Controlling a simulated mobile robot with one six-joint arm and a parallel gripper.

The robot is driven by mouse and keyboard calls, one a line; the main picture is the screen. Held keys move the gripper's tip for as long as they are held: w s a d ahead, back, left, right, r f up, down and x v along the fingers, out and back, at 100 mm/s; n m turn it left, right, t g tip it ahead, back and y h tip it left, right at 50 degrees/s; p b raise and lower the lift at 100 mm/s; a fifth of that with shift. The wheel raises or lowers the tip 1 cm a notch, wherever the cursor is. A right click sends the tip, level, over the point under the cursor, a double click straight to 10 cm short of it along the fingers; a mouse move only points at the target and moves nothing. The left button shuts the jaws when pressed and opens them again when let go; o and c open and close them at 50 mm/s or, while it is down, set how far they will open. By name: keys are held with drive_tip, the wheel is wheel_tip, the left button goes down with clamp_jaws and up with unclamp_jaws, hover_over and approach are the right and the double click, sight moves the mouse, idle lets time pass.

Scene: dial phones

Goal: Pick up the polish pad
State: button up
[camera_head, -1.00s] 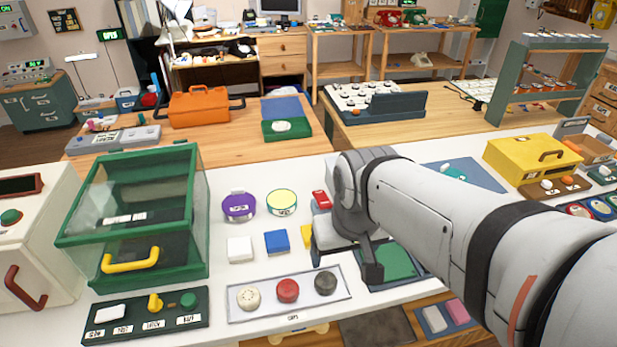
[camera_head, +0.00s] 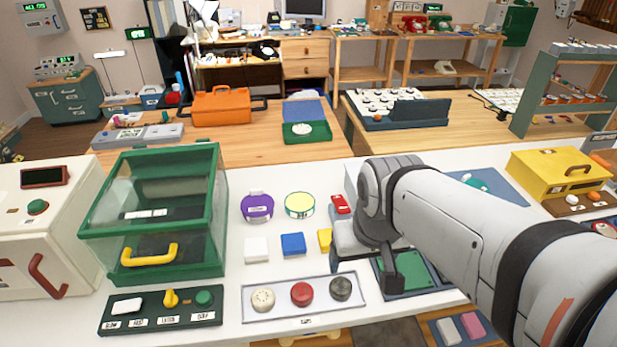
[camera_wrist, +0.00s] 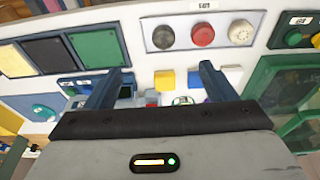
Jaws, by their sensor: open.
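No label marks a polish pad, so I cannot tell which object it is. Pad-like blocks lie on the white table: a white block (camera_head: 256,250), a blue block (camera_head: 293,244) and a yellow block (camera_head: 325,240). A white pad (camera_head: 447,331) and a pink pad (camera_head: 473,326) lie on a lower shelf. My gripper (camera_head: 362,272) hangs over the table, right of the yellow block.
A tray (camera_head: 250,308) with three round caps lies in front of the blocks. A green glass case (camera_head: 150,275) stands left, behind a control panel (camera_head: 160,325). Purple (camera_head: 257,207) and yellow-topped (camera_head: 300,205) tins stand behind the blocks. A green mat (camera_head: 412,272) lies beneath my arm.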

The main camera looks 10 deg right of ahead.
drive_tip(key=shift+o, duration=0.4)
drive_tip(key=g+b, duration=0.1)
drive_tip(key=g, duration=0.2)
hover_over(330, 240)
drive_tip(key=w, duration=0.2)
drive_tip(key=f, duration=1.1)
drive_tip(key=shift+s+d, duration=0.2)
drive_tip(key=shift+s, duration=0.05)
drive_tip(key=shift+w+f, duration=0.15)
drive_tip(key=shift+f, duration=0.2)
drive_tip(key=f, duration=0.7)
drive_tip(key=shift+s+f, duration=0.25)
drive_tip(key=shift+f, duration=0.05)
drive_tip(key=shift+c, duration=0.3)
drive_tip(key=c, duration=1.1)
